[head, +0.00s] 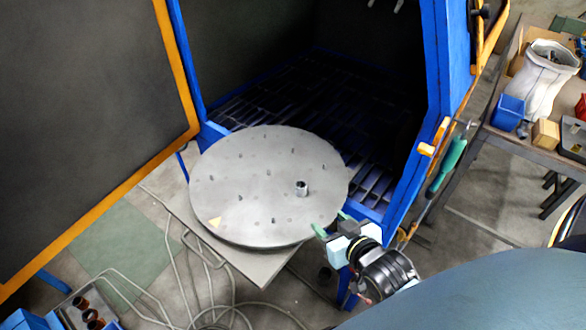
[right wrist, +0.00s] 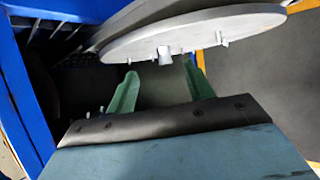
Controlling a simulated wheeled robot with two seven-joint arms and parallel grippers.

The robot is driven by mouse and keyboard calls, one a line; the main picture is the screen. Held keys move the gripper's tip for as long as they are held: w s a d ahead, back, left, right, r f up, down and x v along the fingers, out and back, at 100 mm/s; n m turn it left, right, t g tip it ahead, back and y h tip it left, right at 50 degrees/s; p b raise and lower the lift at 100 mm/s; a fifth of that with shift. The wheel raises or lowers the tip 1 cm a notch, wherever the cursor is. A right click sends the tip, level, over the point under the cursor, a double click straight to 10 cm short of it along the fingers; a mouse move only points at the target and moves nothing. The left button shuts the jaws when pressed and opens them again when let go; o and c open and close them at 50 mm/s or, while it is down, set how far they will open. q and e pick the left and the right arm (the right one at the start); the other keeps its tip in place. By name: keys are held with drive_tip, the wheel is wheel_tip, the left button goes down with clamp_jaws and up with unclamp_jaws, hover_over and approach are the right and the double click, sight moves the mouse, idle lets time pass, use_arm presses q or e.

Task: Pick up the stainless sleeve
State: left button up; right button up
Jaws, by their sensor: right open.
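The stainless sleeve (head: 301,188) is a small, short metal cylinder standing on the round grey turntable (head: 235,190), right of its middle. In the right wrist view the sleeve (right wrist: 164,55) shows between the fingertips, farther out. My right gripper (head: 331,222) is open, with green fingers, at the turntable's lower right edge. It is apart from the sleeve and holds nothing. The right wrist view shows its two fingers (right wrist: 160,68) spread, with the turntable (right wrist: 190,32) beyond them. My left gripper is not in view.
Several small pegs stand on the turntable. The blue cabinet (head: 438,60) with a dark slatted floor (head: 300,95) is behind it, and its orange-edged door (head: 80,110) stands open at left. A bench (head: 535,150) with a white bag (head: 546,78) and boxes is at right.

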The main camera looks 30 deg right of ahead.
wheel_tip(320, 180, up, 5)
drive_tip(key=w, duration=0.1)
approach(299, 182)
drive_tip(key=shift+w+d+f+t, duration=0.2)
drive_tip(key=shift+w+d+t, duration=0.15)
drive_tip(key=shift+t, duration=0.05)
drive_tip(key=shift+a+f+b+x, duration=0.1)
drive_tip(key=shift+f+b+x, duration=0.1)
drive_tip(key=shift+x, duration=1.25)
drive_tip(key=shift+a+f+b+x, duration=0.1)
drive_tip(key=shift+a+f+x, duration=0.05)
drive_tip(key=shift+x, duration=1.25)
drive_tip(key=shift+s, duration=0.15)
drive_tip(key=shift+c, duration=0.2)
drive_tip(key=shift+r, duration=0.1)
drive_tip(key=c, duration=1.1)
